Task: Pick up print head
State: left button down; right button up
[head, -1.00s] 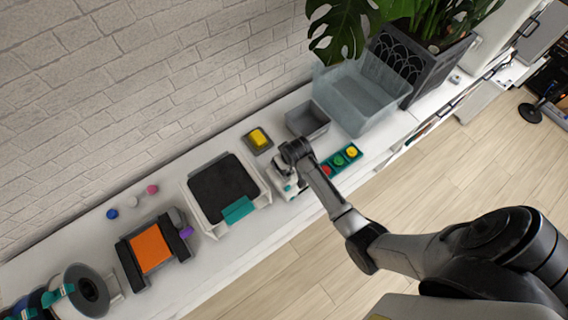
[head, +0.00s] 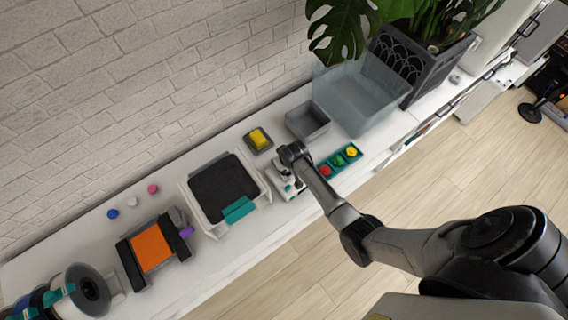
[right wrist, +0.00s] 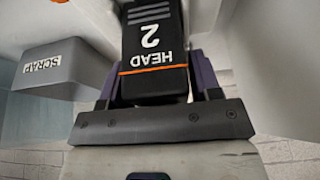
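The print head (right wrist: 153,50) is a black block with an orange stripe and white lettering "HEAD 2", upside down in the right wrist view. My right gripper (right wrist: 160,88) has its two purple fingers close against the block's two sides, with no clear gap. In the head view the right gripper (head: 287,183) is low over the white counter, right of the black-topped tray machine. My arm hides the print head there. My left gripper is in neither current view.
A teal strip (head: 330,173) with red, green and yellow buttons lies right of the gripper. A translucent tub (head: 362,95) and plant stand farther right.

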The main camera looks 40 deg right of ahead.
jog(key=c, duration=0.7)
jog(key=shift+r, duration=0.1)
jog(key=shift+r, duration=0.4)
notch_tip(320, 180, up, 3)
jog(key=shift+s+r, duration=0.1)
jog(key=shift+r, duration=0.1)
jog(key=s+d+r, duration=0.1)
jog(key=s+r, duration=0.2)
jog(key=s, duration=0.2)
jog(key=s+d+r+b, duration=0.1)
jog(key=s+r, duration=0.2)
jog(key=s, duration=0.3)
jog(key=shift+r, duration=0.35)
jog(key=shift+s+d, duration=0.1)
